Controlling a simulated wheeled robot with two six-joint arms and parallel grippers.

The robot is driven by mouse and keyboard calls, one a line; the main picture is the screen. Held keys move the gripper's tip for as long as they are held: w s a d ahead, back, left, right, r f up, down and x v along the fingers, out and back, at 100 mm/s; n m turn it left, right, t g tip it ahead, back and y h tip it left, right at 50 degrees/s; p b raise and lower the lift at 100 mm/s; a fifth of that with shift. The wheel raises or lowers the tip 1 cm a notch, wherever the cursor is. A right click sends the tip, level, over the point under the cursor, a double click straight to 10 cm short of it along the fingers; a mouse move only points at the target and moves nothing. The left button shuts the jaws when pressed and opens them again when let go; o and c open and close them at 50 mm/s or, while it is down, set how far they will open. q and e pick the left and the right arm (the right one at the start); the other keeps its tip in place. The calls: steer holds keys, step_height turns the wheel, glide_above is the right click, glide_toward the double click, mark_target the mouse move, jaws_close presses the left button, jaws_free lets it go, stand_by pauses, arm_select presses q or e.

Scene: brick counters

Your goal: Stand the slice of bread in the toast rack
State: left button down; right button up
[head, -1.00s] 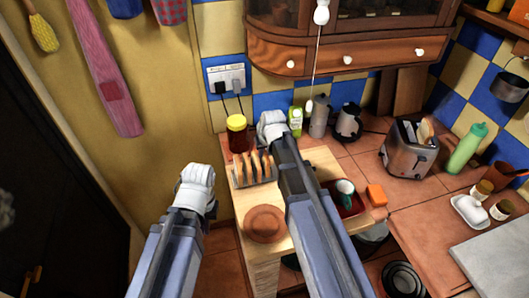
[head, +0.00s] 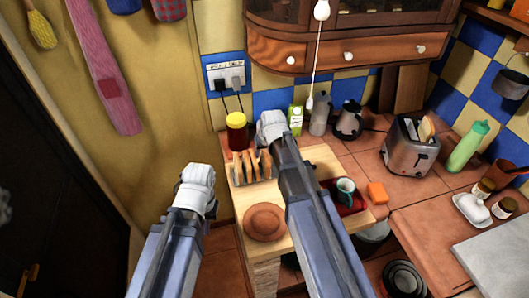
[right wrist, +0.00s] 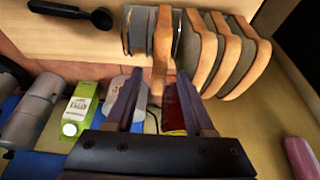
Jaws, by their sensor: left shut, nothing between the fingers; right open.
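The toast rack (right wrist: 137,32) stands on the wooden worktop, with several brown-crusted slices upright in it; in the head view it shows at its filled slots (head: 238,181). One slice of bread (right wrist: 160,45) stands in the rack, apart from the others, its near edge between the fingers of my right gripper (right wrist: 160,78). That gripper is open, with a finger on each side of the slice. In the head view its white wrist (head: 271,126) is just behind the rack and its fingers are hidden. My left gripper (head: 198,178) is shut and empty, left of the rack, in the air.
A yellow-lidded jar (head: 237,132) stands behind the rack and a terracotta plate (head: 264,222) in front. A red tray (head: 352,207) with a mug is to the right. A toaster (head: 408,150) holding bread stands further right. A green-and-white carton (right wrist: 82,108) is near my right gripper.

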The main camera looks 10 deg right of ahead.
steer(key=shift+r, duration=0.15)
steer(key=p+v, duration=0.7)
steer(key=shift+s+r, duration=0.2)
steer(key=shift+r, duration=0.1)
steer(key=shift+f, duration=0.1)
stand_by(0.4)
steer(key=shift+s+a, duration=0.15)
steer(key=s+a+f+n+g+b, duration=0.1)
steer(key=s+a+f, duration=0.1)
steer(key=s, duration=0.5)
steer(key=s+a+f+n+g+h+b, duration=0.1)
steer(key=s+a+g, duration=0.1)
steer(key=s+a, duration=0.3)
steer(key=s+a+f+n+g+b, duration=0.1)
steer(key=s+a, duration=0.3)
steer(key=s, duration=0.5)
steer(key=shift+a+f+g+h+b, duration=0.25)
steer(key=shift+f+g+b, duration=0.2)
steer(key=shift+f, duration=0.35)
steer(key=shift+w+d, duration=0.1)
